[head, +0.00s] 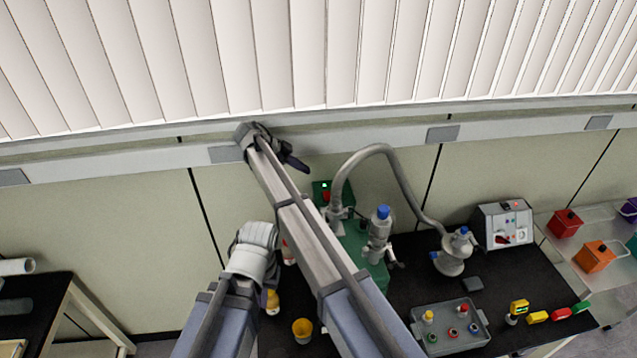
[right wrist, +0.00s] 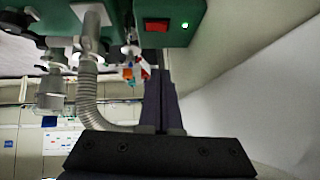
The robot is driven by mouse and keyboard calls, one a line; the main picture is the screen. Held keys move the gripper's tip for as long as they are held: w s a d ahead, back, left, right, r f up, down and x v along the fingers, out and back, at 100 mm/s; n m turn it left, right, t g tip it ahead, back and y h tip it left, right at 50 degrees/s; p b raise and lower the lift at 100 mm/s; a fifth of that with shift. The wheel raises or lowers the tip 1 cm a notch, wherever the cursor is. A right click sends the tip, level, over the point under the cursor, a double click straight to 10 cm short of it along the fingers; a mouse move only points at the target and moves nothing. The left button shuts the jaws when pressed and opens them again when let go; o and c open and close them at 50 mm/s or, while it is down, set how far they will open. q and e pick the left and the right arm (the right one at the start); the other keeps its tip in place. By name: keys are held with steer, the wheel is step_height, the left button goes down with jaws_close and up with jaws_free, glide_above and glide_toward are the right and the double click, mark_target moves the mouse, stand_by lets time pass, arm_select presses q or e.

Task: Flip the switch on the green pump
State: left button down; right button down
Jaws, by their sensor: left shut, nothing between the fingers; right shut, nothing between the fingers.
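The green pump (head: 372,270) stands on the black bench, partly hidden by my right arm. Its green switch box (head: 320,186) shows a red switch (head: 326,196) and a lit green lamp. In the right wrist view the red switch (right wrist: 157,25) is at the top, on the green housing (right wrist: 200,8). My right gripper (head: 299,164) is shut and empty, up and left of the switch box in the head view. Its fingers (right wrist: 160,76) point toward the pump side, apart from the switch. My left gripper (head: 258,236) is shut, left of the pump; its fingertips are hard to make out.
A grey hose (head: 385,150) arches from the pump to a glass vessel (head: 452,255). A blue-capped fitting (head: 379,238) stands on the pump. A grey tray (head: 463,340), a yellow cup (head: 302,330) and a control box (head: 503,224) are nearby. The wall is close behind the pump.

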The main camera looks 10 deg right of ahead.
steer(key=b, duration=0.7)
glide_above(329, 193)
steer(key=a, duration=0.3)
steer(key=f, duration=0.5)
steer(key=s+f, duration=0.1)
steer(key=f, duration=0.1)
steer(key=shift+d+f, duration=0.2)
steer(key=shift+d, duration=0.05)
steer(key=shift+w+d+f+b, duration=0.1)
steer(key=shift+w+f+b, duration=0.05)
steer(key=shift+f+b, duration=0.5)
steer(key=shift+w+d+f+b, duration=0.1)
steer(key=shift+f+b, duration=0.4)
steer(key=shift+b, duration=0.1)
steer(key=shift+w+f+b, duration=0.1)
steer(key=shift+f+b, duration=0.55)
steer(key=shift+w+f+b, duration=0.1)
steer(key=shift+f+b, duration=0.2)
steer(key=shift+b, duration=0.05)
steer(key=shift+a+r, duration=0.1)
